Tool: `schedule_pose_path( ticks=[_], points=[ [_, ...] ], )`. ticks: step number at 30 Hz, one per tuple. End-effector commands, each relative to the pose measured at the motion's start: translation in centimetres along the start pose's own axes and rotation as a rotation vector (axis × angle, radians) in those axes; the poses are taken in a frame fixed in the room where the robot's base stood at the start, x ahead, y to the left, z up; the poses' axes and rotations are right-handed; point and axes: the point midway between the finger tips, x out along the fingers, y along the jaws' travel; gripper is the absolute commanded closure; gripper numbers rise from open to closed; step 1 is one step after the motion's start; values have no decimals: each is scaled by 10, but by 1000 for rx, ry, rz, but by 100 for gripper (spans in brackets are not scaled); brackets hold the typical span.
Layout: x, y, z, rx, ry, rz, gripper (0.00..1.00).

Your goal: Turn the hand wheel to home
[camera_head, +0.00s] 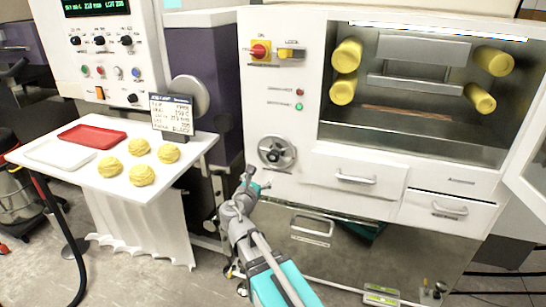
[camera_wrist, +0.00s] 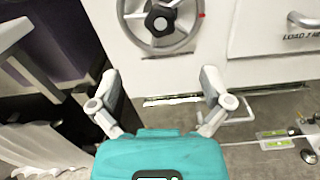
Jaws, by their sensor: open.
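The hand wheel (camera_head: 276,152) is a round grey metal wheel with a dark knob at its hub, on the white front panel of the machine. It also shows at the top of the wrist view (camera_wrist: 181,38), where its upper rim is cut off by the frame edge.
Left, a white table (camera_head: 98,184) holds a red tray (camera_head: 92,135), a white tray, several yellow dough-like balls and a sign (camera_head: 172,114). Right of the wheel are drawers with handles (camera_head: 355,179). An open door edges the right.

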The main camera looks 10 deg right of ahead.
Motion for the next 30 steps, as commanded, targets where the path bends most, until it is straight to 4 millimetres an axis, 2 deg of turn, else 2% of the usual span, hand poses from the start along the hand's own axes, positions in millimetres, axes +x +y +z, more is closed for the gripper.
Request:
schedule_pose_path(
  ticks=[7,24,30],
  points=[
    [25,1,0,1,0,-2,2],
    [110,1,0,1,0,-2,2],
    [127,1,0,1,0,0,2]
  ],
)
